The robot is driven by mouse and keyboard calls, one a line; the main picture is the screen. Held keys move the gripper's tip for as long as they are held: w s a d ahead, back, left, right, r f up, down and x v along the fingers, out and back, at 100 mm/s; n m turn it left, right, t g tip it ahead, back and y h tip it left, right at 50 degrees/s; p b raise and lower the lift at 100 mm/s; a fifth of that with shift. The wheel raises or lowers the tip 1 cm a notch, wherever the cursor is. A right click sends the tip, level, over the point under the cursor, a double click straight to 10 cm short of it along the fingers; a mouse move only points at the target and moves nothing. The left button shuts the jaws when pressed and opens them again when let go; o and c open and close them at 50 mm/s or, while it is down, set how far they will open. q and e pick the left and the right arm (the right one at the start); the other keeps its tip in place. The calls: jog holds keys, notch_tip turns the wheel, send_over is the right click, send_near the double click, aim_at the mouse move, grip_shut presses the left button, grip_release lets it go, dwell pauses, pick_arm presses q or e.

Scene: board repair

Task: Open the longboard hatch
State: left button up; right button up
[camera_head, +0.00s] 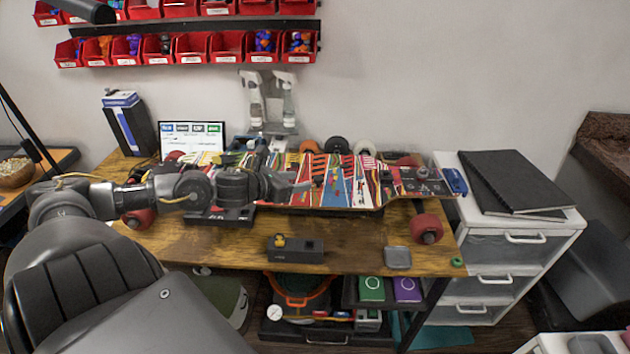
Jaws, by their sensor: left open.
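My left arm comes in from the left over the bench. My left gripper (298,187) is open above the left-middle part of the board, pointing right; I cannot tell whether it touches the board. The arm and gripper hide the board's left part. My right gripper is not in view.
A small black box with a yellow knob (296,249) and a grey square dish (397,257) lie at the bench's front. Spray bottles (288,104) and a small screen (193,137) stand behind. A white drawer unit (510,245) stands right. Red bins (190,48) hang on the wall.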

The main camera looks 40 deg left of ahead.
aim_at(318, 178)
pick_arm(q)
jog(key=shift+p+x, duration=0.6)
jog(key=shift+x, duration=3.25)
grip_shut()
